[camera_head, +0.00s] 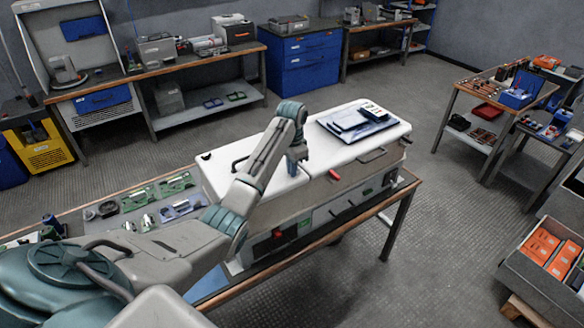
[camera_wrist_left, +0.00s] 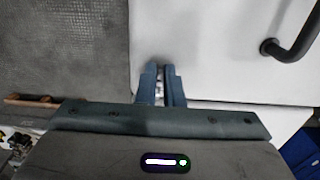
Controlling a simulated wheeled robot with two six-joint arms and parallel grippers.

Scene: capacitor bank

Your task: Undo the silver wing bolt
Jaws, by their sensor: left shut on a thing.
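The capacitor bank is a long white-topped cabinet (camera_head: 345,160) on a bench, with its pale top also filling the right of the left wrist view (camera_wrist_left: 220,60). My left gripper (camera_head: 293,168) points down at the middle of the top, near the seam between two lid panels. In the left wrist view the two blue-grey fingers (camera_wrist_left: 161,75) are close together with a narrow gap. A small silvery bit, the silver wing bolt (camera_wrist_left: 159,92), shows between them; the fingers hide most of it. My right gripper is not in view.
A black handle (camera_wrist_left: 292,40) stands up from the top. A red latch (camera_head: 335,175) is on the front side. Circuit boards (camera_head: 150,195) lie on the bench to the left.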

